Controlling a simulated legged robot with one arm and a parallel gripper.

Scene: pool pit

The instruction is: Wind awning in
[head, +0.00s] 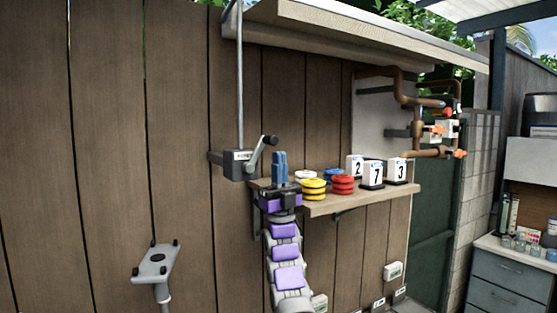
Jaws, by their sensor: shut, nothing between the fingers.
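A grey crank box (238,165) with a small label is fixed to the plank wall. A metal rod (240,75) rises from it towards the overhang above. The crank handle (257,152) sticks out from the box's right side, angled up, with a dark knob at its end. My gripper (280,156) points up, its blue fingers shut and empty, just right of and slightly below the knob. I cannot tell whether it touches the handle. A pale overhang (350,32) runs along the top of the wall; I cannot tell whether it is the awning.
A wooden shelf (335,203) right beside my gripper holds coloured disc stacks (313,187) and white number blocks (373,174). Copper pipes with orange valves (437,129) are further right. A grey post with a flat top (157,262) stands front left. A drawer cabinet (510,283) is far right.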

